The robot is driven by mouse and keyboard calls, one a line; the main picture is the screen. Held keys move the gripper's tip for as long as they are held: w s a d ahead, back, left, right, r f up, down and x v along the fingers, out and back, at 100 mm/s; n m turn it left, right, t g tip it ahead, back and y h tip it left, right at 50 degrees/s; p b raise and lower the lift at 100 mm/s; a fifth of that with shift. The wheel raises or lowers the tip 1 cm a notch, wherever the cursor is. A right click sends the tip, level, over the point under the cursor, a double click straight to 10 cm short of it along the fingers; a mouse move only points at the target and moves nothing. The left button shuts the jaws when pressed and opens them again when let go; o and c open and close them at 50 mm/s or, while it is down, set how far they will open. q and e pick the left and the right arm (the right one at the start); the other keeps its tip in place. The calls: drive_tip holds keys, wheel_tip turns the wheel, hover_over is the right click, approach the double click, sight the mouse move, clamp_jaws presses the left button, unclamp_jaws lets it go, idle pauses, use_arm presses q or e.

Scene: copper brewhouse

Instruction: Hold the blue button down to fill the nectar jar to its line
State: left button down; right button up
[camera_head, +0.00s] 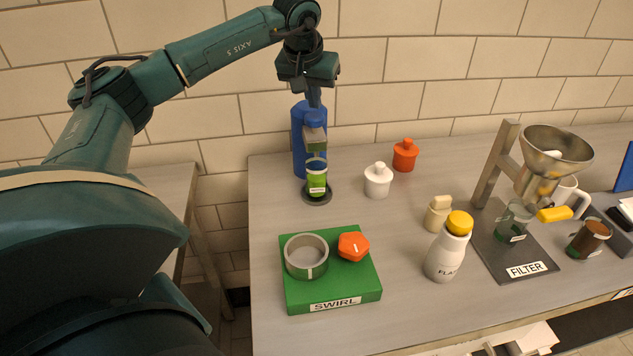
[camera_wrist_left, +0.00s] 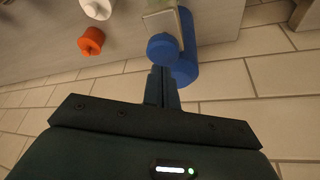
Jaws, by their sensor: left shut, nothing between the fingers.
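The blue dispenser (camera_head: 303,140) stands at the back left of the table, against the tiled wall. Its round blue button (camera_wrist_left: 162,46) shows in the left wrist view. The nectar jar (camera_head: 316,180) stands under the spout on a dark round base; it is clear with green contents and a pale label, and its fill line is too small to make out. My left gripper (camera_head: 315,106) is shut and empty, pointing down at the dispenser head. In the left wrist view its fingertips (camera_wrist_left: 162,70) meet the button's edge; I cannot tell whether it is pressed. My right gripper is not in view.
A white lidded pot (camera_head: 378,182) and an orange one (camera_head: 405,155) stand right of the dispenser. A green SWIRL block (camera_head: 330,290) with a grey ring and orange knob is in front. A white bottle (camera_head: 446,260) and FILTER stand (camera_head: 490,240) are at right.

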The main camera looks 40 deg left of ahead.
use_arm(q)
drive_tip(key=shift+f, duration=0.15)
drive_tip(key=shift+f+b, duration=0.6)
drive_tip(key=shift+f, duration=0.6)
idle(0.3)
idle(1.8)
idle(2.0)
drive_tip(key=shift+r, duration=0.2)
wheel_tip(320, 180, up, 6)
drive_tip(key=p, duration=0.5)
drive_tip(key=shift+f, duration=0.35)
